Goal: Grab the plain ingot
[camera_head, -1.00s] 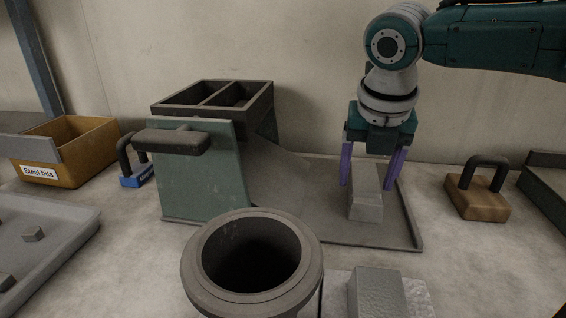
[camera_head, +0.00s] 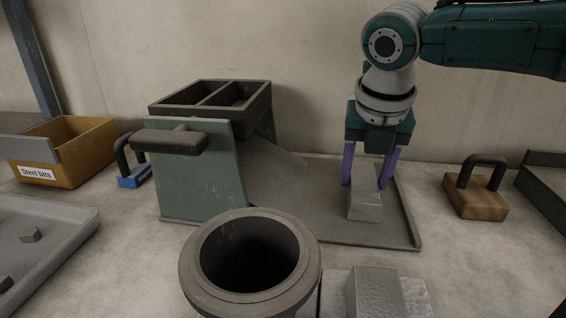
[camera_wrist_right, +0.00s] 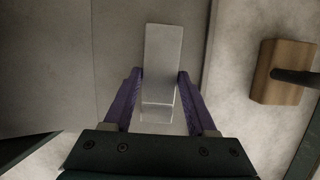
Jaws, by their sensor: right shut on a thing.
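A plain, smooth light-grey ingot (camera_head: 364,208) lies on the flat grey tray (camera_head: 400,238) right of the green stand. It also shows in the right wrist view (camera_wrist_right: 163,55), lengthwise between the fingers. My right gripper (camera_head: 367,184) points down over it, its purple fingers shut on the ingot's sides. The ingot still appears to rest on the tray. A second grey ingot (camera_head: 374,293) with a rougher-looking face stands at the front, cut off by the lower edge. My left gripper is not in view.
A round dark crucible (camera_head: 300,262) stands in front. The green stand (camera_head: 205,185) carries a two-part dark box (camera_head: 160,106). A wooden block with a dark handle (camera_head: 475,200) is to the right. A "Steel bits" bin (camera_head: 85,160) and a grey tray (camera_head: 75,228) are left.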

